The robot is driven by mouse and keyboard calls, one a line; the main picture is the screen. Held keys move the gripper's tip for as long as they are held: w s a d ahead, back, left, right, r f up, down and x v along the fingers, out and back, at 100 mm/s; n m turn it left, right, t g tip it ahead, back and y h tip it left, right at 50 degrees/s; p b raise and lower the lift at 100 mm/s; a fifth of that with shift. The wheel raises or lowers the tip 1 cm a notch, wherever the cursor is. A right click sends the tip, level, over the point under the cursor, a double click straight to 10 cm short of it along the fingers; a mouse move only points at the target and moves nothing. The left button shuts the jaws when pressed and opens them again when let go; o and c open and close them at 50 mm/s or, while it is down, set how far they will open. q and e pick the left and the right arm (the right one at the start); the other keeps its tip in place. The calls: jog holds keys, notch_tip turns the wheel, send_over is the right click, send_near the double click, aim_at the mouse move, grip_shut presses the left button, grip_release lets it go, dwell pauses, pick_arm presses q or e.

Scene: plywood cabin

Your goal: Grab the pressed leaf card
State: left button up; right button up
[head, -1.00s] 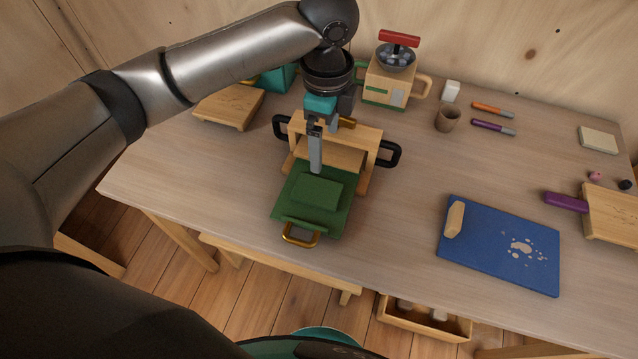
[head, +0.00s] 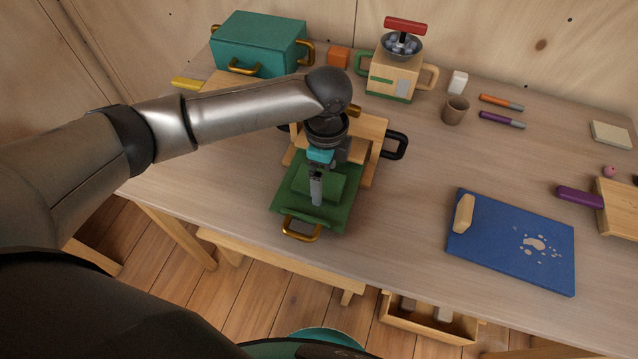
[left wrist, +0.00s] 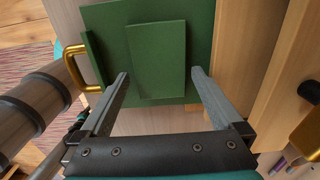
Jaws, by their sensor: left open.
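A flat green rectangular piece, which looks like the pressed leaf card (head: 334,186), lies on a green tray (head: 283,202) with a gold handle (head: 301,230). The tray sticks out of the front of a wooden press frame (head: 370,128). My left gripper (head: 317,203) is open, directly above the card. In the left wrist view, the fingers of my left gripper (left wrist: 159,73) stand either side of the near end of the card (left wrist: 158,48), with nothing held. Whether the fingertips reach down to its level is unclear. My right gripper is out of view.
The press has a black side handle (head: 397,145). A blue board (head: 500,250) with a wooden grip lies to the right. A teal box (head: 262,45), a wooden dispenser (head: 392,75) and a brown cup (head: 455,111) stand behind. The table between press and blue board is clear.

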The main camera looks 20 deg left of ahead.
pick_arm(q)
jog(key=shift+f, duration=0.45)
jog(key=shift+r, duration=0.1)
jog(key=c, duration=1.2)
